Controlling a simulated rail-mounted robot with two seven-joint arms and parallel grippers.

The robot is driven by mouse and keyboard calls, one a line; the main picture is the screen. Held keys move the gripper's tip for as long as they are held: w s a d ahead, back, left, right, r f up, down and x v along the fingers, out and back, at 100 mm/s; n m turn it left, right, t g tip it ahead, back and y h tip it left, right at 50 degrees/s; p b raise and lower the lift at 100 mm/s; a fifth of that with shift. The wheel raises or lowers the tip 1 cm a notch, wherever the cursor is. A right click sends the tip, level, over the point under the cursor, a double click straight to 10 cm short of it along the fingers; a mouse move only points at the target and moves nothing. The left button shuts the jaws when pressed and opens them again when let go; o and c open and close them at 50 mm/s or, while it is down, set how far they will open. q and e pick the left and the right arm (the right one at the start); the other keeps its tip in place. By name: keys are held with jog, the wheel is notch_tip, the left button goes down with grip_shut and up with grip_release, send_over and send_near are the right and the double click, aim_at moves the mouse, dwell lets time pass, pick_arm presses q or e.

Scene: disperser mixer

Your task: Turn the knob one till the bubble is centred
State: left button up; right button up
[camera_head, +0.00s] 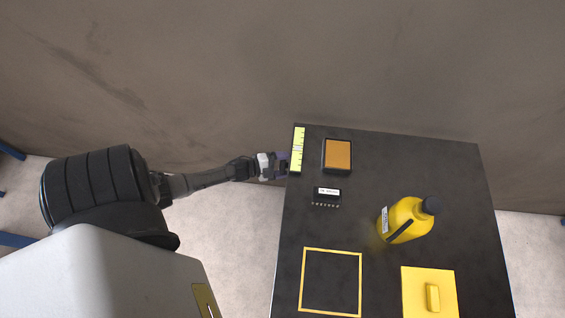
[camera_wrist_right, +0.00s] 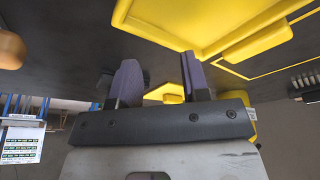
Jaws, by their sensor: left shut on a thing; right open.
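A yellow-green level strip (camera_head: 298,150) with dark marks lies along the left back edge of the dark table in the head view. Its bubble is too small to make out. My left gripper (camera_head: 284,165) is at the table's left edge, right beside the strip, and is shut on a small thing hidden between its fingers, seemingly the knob. The knob itself cannot be made out. My right gripper (camera_wrist_right: 160,72) is open with nothing between its fingertips in the right wrist view; it is not seen in the head view.
The table (camera_head: 340,230) holds an orange-topped box (camera_head: 338,155), a small dark block with a white label (camera_head: 327,195), a yellow bottle (camera_head: 404,219), a yellow square outline (camera_head: 331,250) and a yellow lidded piece with a handle (camera_head: 415,290). The back right is clear.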

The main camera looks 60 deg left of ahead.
pick_arm(q)
jog(key=o, duration=0.9)
pick_arm(e)
jog(key=shift+d, duration=0.2)
pick_arm(q)
jog(key=shift+r, duration=0.1)
pick_arm(e)
jog(key=shift+r, duration=0.15)
